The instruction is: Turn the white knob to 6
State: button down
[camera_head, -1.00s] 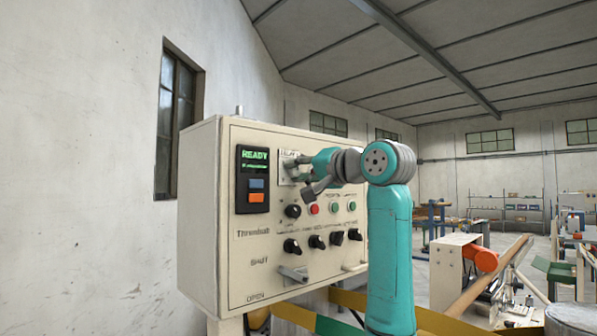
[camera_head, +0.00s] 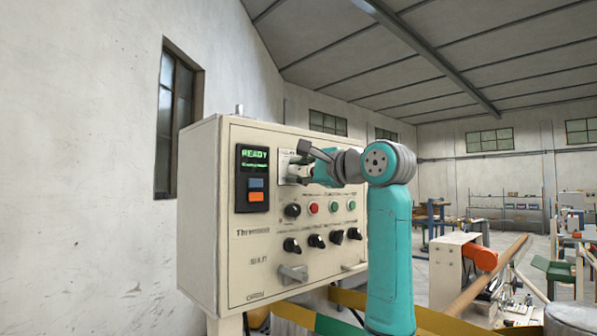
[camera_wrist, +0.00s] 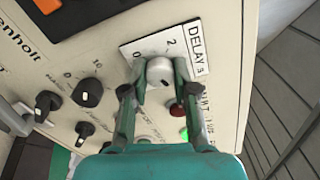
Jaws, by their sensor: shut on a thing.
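The white knob (camera_wrist: 158,72) sits on a white scale plate (camera_wrist: 135,50) marked "DELAY s", with 0 and 2 readable in the wrist view. The rest of the scale is hidden by the knob and my gripper. My gripper (camera_wrist: 160,75) is shut on the knob, one finger on each side. A small dark mark shows on the knob's lower right, but I cannot tell its setting. In the head view my gripper (camera_head: 300,168) is at the panel's upper part, in front of the plate (camera_head: 284,160), and hides the knob.
The cream control panel (camera_head: 240,270) carries a READY display (camera_head: 254,158), a red button (camera_head: 314,208), green buttons (camera_head: 334,206) and several black knobs (camera_head: 292,245). In the wrist view a black knob (camera_wrist: 88,92) and the red button (camera_wrist: 178,110) lie close to my fingers.

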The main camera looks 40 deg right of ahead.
jog(key=m, duration=0.5)
jog(key=shift+f+m, duration=0.1)
jog(key=shift+m, duration=0.2)
jog(key=m, duration=0.5)
jog(key=shift+m, duration=0.4)
jog(key=c, duration=0.9)
grip_release()
jog(key=s, duration=0.7)
jog(key=shift+s, duration=0.2)
